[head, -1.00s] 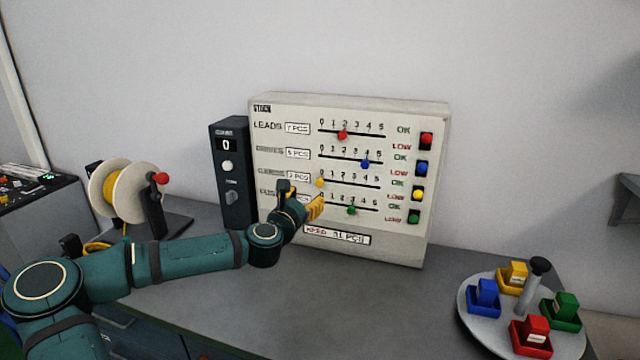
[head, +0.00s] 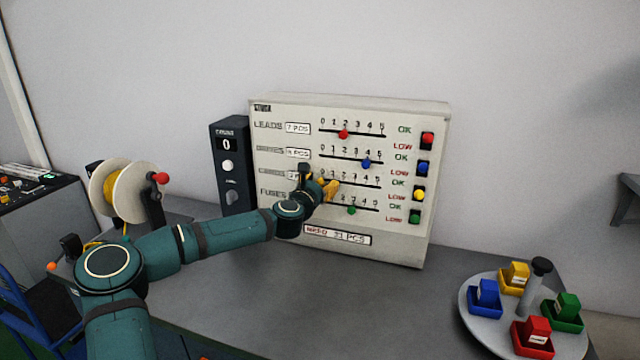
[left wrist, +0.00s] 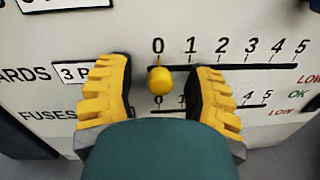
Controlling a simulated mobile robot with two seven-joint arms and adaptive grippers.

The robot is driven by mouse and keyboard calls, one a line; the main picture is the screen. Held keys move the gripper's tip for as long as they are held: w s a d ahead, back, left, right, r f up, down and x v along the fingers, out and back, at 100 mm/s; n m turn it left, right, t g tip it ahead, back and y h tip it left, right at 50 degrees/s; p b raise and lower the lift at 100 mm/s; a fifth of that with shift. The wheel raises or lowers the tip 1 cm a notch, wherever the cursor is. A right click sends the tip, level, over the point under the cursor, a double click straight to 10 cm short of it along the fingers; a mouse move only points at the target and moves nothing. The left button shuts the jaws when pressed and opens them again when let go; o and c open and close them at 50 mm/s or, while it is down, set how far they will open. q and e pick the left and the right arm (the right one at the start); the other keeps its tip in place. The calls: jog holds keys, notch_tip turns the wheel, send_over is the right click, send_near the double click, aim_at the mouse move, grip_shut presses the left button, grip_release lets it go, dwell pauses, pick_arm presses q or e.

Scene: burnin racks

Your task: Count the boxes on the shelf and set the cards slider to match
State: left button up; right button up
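The cards slider is the third row on the cream stock panel (head: 343,243). Its yellow knob (left wrist: 160,80) stands at 0 in the left wrist view, and its label begins with 3. My left gripper (left wrist: 160,70) is open, with one yellow finger on each side of the knob and gaps between. In the head view the left gripper (head: 321,187) is at the panel's cards row and largely hides that knob. My right gripper is not in view. No shelf with boxes is clearly visible; only part of a grey bracket-like piece (head: 627,200) shows at the right edge.
Other sliders have red (head: 343,134), blue (head: 366,163) and green (head: 351,210) knobs close above and below. A dark counter box (head: 231,165) and a cable spool (head: 125,193) stand left. A turntable (head: 480,325) with coloured bins stands right. Bench between is clear.

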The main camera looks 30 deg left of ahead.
pick_arm(q)
grip_shut()
jog(key=d, duration=0.2)
jog(key=w+d+b, duration=0.1)
jog(key=d, duration=0.1)
jog(key=d+b, duration=0.1)
jog(key=d, duration=0.1)
jog(key=shift+w, duration=0.25)
jog(key=shift+o, duration=0.7)
grip_release()
send_near(344, 182)
jog(key=s, duration=0.4)
jog(key=shift+s+d, duration=0.15)
jog(key=shift+d, duration=0.25)
